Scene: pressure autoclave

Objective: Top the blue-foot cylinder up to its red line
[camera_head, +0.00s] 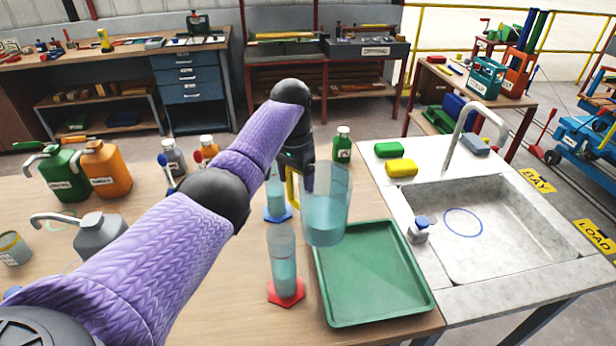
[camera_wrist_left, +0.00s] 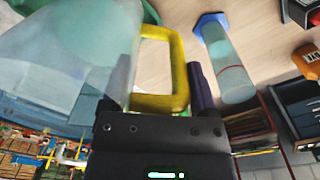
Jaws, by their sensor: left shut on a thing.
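The blue-foot cylinder (camera_head: 275,197) stands upright on the bench, partly hidden behind my left arm, with pale blue liquid in it. In the left wrist view the same cylinder (camera_wrist_left: 226,62) shows a red line around it; I cannot tell the exact liquid level against that line. My left gripper (camera_head: 294,172) is shut on the yellow handle (camera_wrist_left: 160,70) of a clear jug (camera_head: 327,205). The jug holds blue liquid, looks nearly upright and is held just right of the blue-foot cylinder. A red-foot cylinder (camera_head: 283,265) with blue liquid stands nearer. My right gripper is out of view.
A green tray (camera_head: 375,285) lies right of the cylinders. A sink (camera_head: 500,235) with a tap is farther right, near a small bottle (camera_head: 419,230) and green and yellow sponges (camera_head: 401,167). A green bottle (camera_head: 342,145) stands behind. Jerrycans (camera_head: 105,170) stand at left.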

